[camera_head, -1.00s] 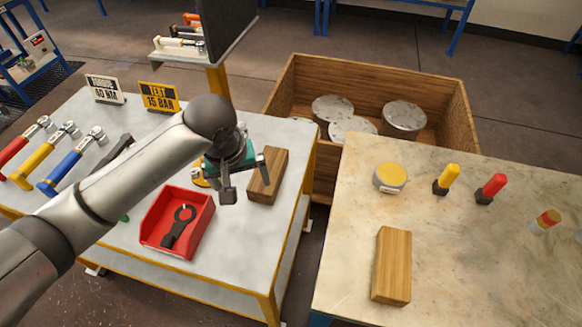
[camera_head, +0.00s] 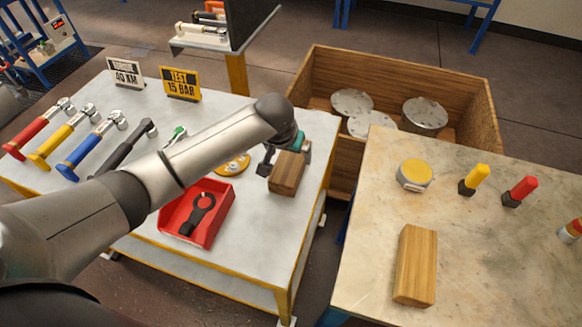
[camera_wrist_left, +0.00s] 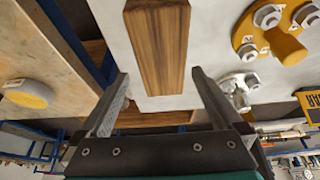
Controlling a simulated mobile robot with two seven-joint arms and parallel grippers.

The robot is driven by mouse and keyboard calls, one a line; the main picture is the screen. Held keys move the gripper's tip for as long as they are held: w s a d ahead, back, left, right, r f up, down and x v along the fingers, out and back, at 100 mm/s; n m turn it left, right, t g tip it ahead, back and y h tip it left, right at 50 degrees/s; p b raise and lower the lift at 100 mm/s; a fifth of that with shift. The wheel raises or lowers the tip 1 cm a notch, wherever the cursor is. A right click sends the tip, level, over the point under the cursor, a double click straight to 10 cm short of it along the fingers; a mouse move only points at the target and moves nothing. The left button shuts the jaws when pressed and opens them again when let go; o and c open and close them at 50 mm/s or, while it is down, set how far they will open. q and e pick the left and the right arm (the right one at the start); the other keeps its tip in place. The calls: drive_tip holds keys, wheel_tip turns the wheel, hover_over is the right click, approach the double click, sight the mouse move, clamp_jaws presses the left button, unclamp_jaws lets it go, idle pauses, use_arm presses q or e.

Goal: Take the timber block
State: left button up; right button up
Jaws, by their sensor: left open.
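A timber block (camera_head: 288,176) lies on the left grey-topped table near its right edge. In the left wrist view the timber block (camera_wrist_left: 158,45) shows striped brown grain, lined up between the fingers. My left gripper (camera_head: 284,159) is open at the block's far end, one finger on each side of it in the picture. In the wrist view the left gripper (camera_wrist_left: 160,74) shows a gap on both sides of the block; I cannot tell how far down the fingers reach. A second, lighter timber block (camera_head: 416,265) lies on the right table. My right gripper is not in view.
A red bin (camera_head: 196,212) with a dark tool stands left of the block. A yellow flanged part (camera_head: 233,164) lies close to the gripper. Several wrenches (camera_head: 85,145) lie at the left. A wooden crate (camera_head: 470,100) with grey discs stands behind the tables.

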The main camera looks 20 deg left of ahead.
sight(290, 161)
use_arm(q)
drive_tip(key=shift+s+b+x, duration=0.15)
drive_tip(key=shift+b+x, duration=0.4)
drive_tip(key=shift+x, duration=0.95)
drive_tip(key=shift+s+b+x, duration=0.15)
drive_tip(key=shift+b+x, duration=0.35)
drive_tip(key=shift+x, duration=1)
drive_tip(key=shift+a+f, duration=0.15)
drive_tip(key=shift+c, duration=0.2)
drive_tip(key=shift+w, duration=0.1)
drive_tip(key=c, duration=1.4)
